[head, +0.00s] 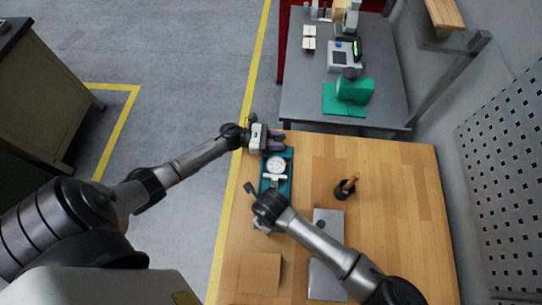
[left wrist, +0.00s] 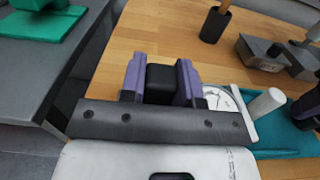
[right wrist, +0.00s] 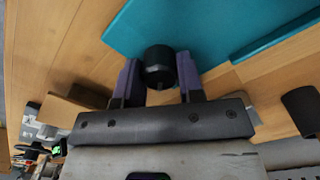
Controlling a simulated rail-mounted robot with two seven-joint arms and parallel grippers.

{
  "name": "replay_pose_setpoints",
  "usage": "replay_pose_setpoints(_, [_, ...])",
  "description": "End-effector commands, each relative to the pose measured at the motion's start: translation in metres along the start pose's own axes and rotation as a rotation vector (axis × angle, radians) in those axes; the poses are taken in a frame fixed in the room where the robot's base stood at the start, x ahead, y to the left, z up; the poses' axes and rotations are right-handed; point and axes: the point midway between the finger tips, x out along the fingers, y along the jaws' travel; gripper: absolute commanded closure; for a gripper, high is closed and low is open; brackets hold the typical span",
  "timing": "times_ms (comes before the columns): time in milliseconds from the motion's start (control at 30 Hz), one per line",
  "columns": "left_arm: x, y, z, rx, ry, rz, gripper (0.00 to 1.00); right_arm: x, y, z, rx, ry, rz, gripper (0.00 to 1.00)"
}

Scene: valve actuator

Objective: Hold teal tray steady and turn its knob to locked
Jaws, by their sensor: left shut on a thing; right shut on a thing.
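The teal tray (head: 289,170) lies lengthwise near the left edge of the wooden table. A round white dial (head: 275,164) with a white crosspiece (head: 272,178) sits on it. My left gripper (head: 276,140) is at the tray's far end. In the left wrist view, its purple fingers are shut on a black block (left wrist: 160,82), with the dial and a white post (left wrist: 265,103) to the right. My right gripper (right wrist: 158,80) is at the near end, shut on a black round piece (right wrist: 158,62) beside the teal surface. My right wrist hides its fingertips in the head view. I cannot read the knob's setting.
A dark cup with a wooden handle (head: 345,189) stands right of the tray. A grey metal piece (head: 327,275) and a brown square (head: 260,272) lie nearer. A grey bench (head: 300,105) adjoins the table's far side. The table's right side is clear.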

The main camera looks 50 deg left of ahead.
Motion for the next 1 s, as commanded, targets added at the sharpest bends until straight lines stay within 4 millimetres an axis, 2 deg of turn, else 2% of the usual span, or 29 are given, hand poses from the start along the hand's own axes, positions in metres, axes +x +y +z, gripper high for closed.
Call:
replay_pose_setpoints(600, [0.0002, -0.0002, -0.0001, 0.000, 0.000, 0.000, 1.00, -0.0004, -0.0003, 0.0004, 0.546, -0.002, 0.000, 0.89])
replay_pose_setpoints(1000, [0.0002, -0.0005, -0.0002, 0.000, 0.000, -0.001, 1.00, -0.0006, -0.0011, 0.0001, 0.739, -0.002, -0.001, 0.89])
